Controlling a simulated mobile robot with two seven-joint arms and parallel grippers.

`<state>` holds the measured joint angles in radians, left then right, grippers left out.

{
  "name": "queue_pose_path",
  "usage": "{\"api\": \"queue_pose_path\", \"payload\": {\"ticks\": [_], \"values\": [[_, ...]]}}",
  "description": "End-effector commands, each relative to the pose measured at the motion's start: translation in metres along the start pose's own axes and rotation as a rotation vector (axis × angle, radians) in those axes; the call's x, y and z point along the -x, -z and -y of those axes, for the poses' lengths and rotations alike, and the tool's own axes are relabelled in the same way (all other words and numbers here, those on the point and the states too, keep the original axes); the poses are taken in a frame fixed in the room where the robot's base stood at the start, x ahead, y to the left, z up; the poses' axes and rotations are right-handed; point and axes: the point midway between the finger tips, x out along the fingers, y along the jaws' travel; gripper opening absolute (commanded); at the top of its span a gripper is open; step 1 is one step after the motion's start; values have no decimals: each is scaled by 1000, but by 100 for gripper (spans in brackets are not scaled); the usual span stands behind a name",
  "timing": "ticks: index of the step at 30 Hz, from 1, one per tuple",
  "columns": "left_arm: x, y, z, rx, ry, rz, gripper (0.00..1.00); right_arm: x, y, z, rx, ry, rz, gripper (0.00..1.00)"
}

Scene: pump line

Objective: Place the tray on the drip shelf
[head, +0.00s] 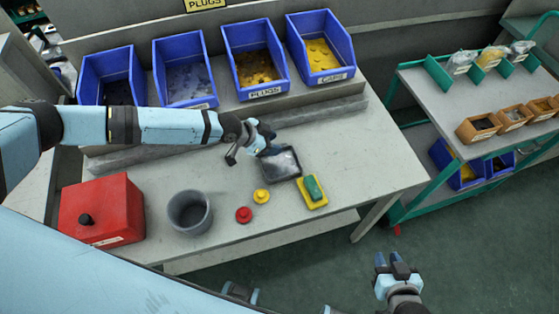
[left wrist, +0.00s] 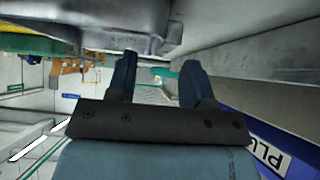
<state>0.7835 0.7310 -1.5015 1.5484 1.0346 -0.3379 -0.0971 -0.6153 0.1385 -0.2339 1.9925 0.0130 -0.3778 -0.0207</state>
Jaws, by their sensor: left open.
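A small dark tray (head: 298,172) with a grey inside lies on the bench, right of centre. My left gripper (head: 264,140) is at its back left corner, open, and its fingers are not around the tray. In the left wrist view the two fingers (left wrist: 160,68) stand apart with nothing between them. A dark grey body, likely the tray (left wrist: 130,38), is above them in that view. My right gripper (head: 393,262) is low on the right over the floor, holding nothing visible; its finger gap is unclear. I cannot tell which surface is the drip shelf.
Several blue bins (head: 255,65) line the back behind a grey ledge (head: 330,108). A yellow tray with a green block (head: 313,190), red and yellow knobs (head: 244,215), a grey pot (head: 190,212) and a red box (head: 103,212) stand on the bench. A green cart (head: 405,205) is at right.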

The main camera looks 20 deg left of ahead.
Motion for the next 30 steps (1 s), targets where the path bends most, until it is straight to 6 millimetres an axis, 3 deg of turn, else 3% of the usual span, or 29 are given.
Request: {"api": "queue_pose_path", "payload": {"ticks": [6, 14, 20, 30], "values": [[-26, 1, 0, 0, 1, -2, 47, 3, 5, 0, 0, -1, -3, 29], [-29, 0, 0, 0, 1, -1, 47, 2, 5, 0, 0, 0, -3, 29], [-29, 0, 0, 0, 1, -1, 1, 2, 5, 0, 0, 0, -3, 29], [-28, 1, 0, 0, 1, -2, 0, 2, 5, 1, 1, 2, -2, 29]]}}
